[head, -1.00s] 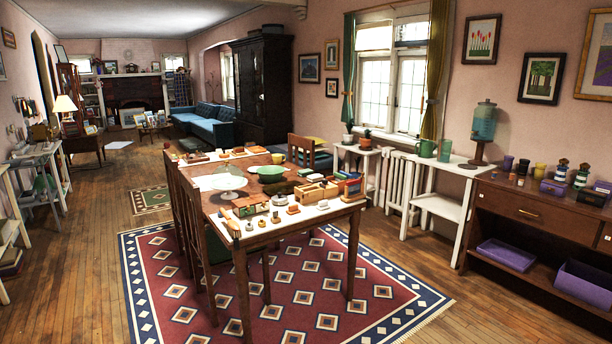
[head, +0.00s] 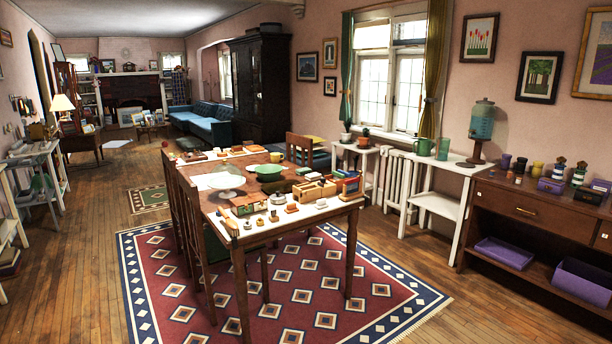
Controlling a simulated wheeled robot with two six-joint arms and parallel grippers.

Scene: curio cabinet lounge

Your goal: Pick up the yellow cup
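A small yellow cup (head: 275,157) stands at the far right part of the long dining table (head: 215,206), behind the green bowl (head: 268,173). A second small yellow cup-like item (head: 538,169) stands on the brown sideboard (head: 505,193) at the right, among purple cups and jars. Both are small in the head view, so their handles and details are hard to tell. Neither of my grippers shows in this view.
The table also holds a white cake stand (head: 226,182), a wooden box (head: 315,190) and several small items. Chairs (head: 190,215) line its left side. A white stand (head: 437,203) is left of the sideboard. The patterned rug (head: 170,290) and wood floor in front are open.

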